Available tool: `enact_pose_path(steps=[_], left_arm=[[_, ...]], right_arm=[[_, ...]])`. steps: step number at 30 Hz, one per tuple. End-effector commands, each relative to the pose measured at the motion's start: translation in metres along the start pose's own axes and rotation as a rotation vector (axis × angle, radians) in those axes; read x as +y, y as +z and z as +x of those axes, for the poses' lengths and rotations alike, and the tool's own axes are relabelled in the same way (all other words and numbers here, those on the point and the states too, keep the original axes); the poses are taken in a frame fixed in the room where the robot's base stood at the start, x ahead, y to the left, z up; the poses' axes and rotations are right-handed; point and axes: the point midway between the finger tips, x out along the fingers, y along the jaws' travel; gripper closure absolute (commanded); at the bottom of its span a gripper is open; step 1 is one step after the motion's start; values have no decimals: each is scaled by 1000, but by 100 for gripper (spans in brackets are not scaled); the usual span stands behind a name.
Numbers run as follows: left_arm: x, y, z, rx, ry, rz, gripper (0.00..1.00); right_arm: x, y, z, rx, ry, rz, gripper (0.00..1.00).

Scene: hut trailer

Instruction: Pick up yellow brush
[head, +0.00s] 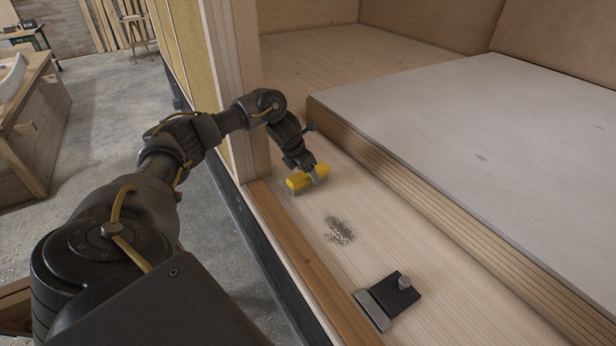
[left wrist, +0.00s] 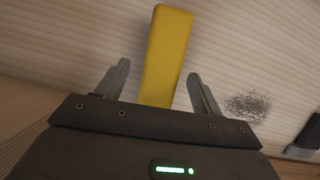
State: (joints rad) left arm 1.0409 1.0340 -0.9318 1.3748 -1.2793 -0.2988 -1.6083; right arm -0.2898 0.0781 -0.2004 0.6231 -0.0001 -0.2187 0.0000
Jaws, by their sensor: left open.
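The yellow brush (head: 306,177) lies on the pale wooden floor of the trailer, close to a wooden post. In the left wrist view the brush (left wrist: 166,55) shows as a long yellow block, its near end hidden behind my gripper body. My left gripper (head: 311,172) is at the brush. In the left wrist view its fingers (left wrist: 157,80) are open, one on each side of the brush, with a gap on both sides. I cannot tell from these views how far down the fingers reach. My right gripper is not in view.
A grey patch of debris (head: 339,230) lies on the floor near the brush. A dark plate with a metal edge and knob (head: 389,298) lies nearer. A raised grey-topped platform (head: 480,140) bounds the floor on the right. The wooden post (head: 238,90) and sill (head: 310,262) border the left.

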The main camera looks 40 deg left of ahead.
Motion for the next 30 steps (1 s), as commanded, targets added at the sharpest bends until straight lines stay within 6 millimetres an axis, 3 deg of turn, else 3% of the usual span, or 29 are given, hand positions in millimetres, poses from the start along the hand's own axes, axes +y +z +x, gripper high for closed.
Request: enact_pose_path(steps=[1, 6, 15, 27, 30], left_arm=[[-3, 1, 5, 4, -3, -2, 33], [-2, 0, 27, 2, -1, -1, 33], [-2, 0, 31, -1, 1, 0, 34], [-2, 1, 30, -2, 1, 0, 85], [-2, 1, 30, -2, 1, 0, 85]], right_arm=[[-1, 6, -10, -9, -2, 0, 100], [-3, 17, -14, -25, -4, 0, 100], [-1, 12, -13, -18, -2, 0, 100], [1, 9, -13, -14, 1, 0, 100], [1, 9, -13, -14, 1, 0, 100]])
